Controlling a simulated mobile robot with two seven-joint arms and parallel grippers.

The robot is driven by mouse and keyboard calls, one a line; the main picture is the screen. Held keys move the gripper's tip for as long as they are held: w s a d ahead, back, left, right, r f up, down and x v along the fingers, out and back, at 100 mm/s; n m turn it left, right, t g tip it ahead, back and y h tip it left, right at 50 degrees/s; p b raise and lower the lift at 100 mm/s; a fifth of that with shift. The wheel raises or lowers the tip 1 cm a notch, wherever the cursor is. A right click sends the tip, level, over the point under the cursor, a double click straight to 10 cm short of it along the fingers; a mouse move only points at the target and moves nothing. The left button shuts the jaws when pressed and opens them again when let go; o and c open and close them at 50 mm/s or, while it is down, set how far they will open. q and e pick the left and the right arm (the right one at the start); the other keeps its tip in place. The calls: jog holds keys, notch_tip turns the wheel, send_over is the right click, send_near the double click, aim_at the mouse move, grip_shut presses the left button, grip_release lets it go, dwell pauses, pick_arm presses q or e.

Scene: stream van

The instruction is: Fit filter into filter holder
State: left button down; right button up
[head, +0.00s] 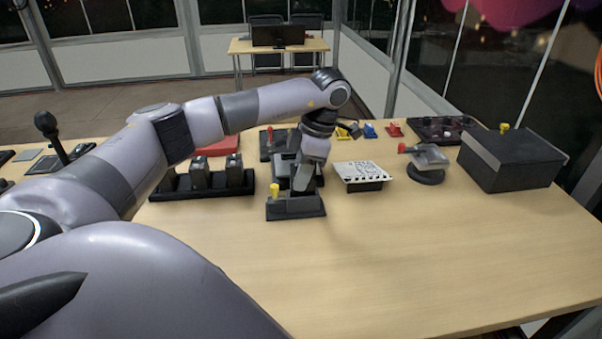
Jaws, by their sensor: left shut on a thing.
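My left arm reaches in from the left and bends down over the middle of the table. My left gripper (304,183) points down and is shut on a small dark thing, likely the filter, mostly hidden by the fingers. It is right above a dark flat base with a yellow knob (296,208), likely the filter holder. I cannot tell whether the held thing touches or sits in this base. My right gripper is not in view.
A black rack (178,189) with grey blocks stands left of the base. To the right are a white perforated box (362,176), a round-based fixture with a red knob (428,172) and a large black box (512,160). The front table (430,270) is clear.

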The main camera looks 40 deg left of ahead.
pick_arm(q)
jog(key=shift+r, duration=0.1)
dwell(0.3)
jog(key=shift+f+b, duration=0.35)
jog(key=shift+f, duration=0.8)
jog(key=c, duration=0.9)
grip_release()
jog(key=v, duration=0.6)
jog(key=shift+w+d+r, duration=0.1)
jog(key=shift+r, duration=0.45)
jog(key=shift+f, duration=0.1)
